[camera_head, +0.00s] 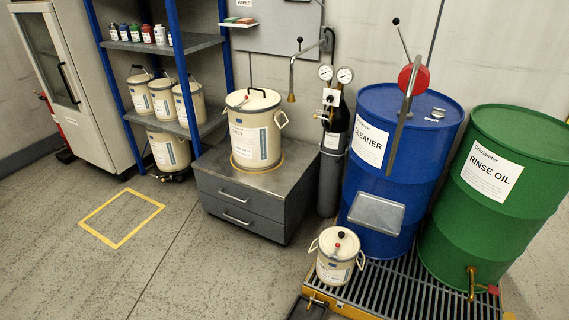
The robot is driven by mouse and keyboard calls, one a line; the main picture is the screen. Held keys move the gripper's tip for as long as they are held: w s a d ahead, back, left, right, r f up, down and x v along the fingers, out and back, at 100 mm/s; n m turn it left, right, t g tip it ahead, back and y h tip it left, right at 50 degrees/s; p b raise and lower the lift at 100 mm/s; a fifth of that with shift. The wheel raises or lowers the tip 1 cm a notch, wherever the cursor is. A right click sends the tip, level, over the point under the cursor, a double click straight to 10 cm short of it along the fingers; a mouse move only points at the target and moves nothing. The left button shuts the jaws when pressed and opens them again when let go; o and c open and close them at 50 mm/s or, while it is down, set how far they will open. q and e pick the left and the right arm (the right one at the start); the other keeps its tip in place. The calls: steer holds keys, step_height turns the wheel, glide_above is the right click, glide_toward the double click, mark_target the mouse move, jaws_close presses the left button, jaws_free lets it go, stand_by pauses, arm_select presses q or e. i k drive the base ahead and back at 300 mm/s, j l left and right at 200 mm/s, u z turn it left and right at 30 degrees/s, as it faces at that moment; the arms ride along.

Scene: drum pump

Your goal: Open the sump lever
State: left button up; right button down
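A small brass fitting with a handle (315,301) shows at the left front corner of the yellow-edged grated pallet (400,292), at the bottom of the head view. It looks like the sump lever, but it is too small to tell whether it is open or shut. A dark tray (298,308) lies by it, cut off by the picture edge. A brass tap (471,283) with a red piece (493,289) sits low on the green drum (518,190). Neither of my grippers is in view.
A blue drum (385,225) with a red-wheeled pump (413,80) stands on the pallet. A small cream bucket (334,268) stands at its front left. A grey drawer cabinet (225,205) holds a larger cream pail (254,135). The floor at front left is clear.

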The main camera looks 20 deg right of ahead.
mark_target(326, 304)
steer(key=z, duration=1.15)
